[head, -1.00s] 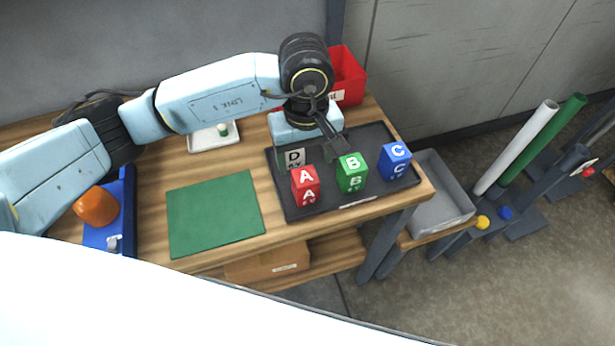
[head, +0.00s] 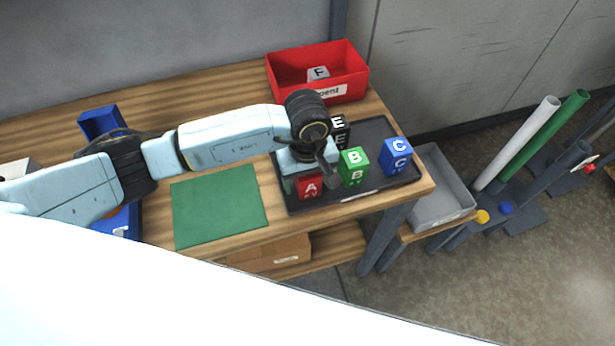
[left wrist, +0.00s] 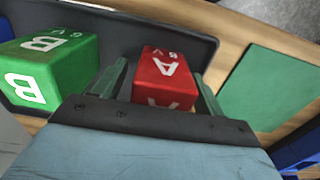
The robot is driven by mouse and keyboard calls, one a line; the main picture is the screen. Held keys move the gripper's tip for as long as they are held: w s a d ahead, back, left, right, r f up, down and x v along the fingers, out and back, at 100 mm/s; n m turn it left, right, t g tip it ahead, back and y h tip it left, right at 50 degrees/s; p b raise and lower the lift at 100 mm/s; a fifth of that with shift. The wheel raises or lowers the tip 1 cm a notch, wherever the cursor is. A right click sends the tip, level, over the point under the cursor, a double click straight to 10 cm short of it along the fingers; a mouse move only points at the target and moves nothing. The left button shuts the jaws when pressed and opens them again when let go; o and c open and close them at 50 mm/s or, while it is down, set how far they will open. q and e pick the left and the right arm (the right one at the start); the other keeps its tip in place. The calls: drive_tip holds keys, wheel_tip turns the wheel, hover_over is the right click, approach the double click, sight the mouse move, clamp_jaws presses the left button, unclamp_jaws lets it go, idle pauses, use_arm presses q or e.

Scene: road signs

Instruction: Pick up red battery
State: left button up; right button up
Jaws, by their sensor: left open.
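The red battery, a block marked A (head: 310,187), stands near the front left of the dark tray (head: 377,193). My left gripper (head: 309,178) is over it, pointing down, and hides its upper part in the head view. In the left wrist view the red battery (left wrist: 166,78) lies between the two fingers of my open left gripper (left wrist: 162,84). Gaps show beside the block, wider on the left; the jaws are not closed on it. My right gripper is not in view.
A green block B (head: 353,167) stands close to the right of the gripper, with a blue block C (head: 395,157) beyond. A black block E (head: 340,131) is behind. A red bin (head: 345,85) holds a block F. A green mat (head: 218,206) lies left.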

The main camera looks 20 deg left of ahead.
use_arm(q)
drive_tip(key=shift+r, duration=0.1)
drive_tip(key=c, duration=1.4)
wheel_tip(320, 180, up, 10)
drive_tip(key=shift+b, duration=0.35)
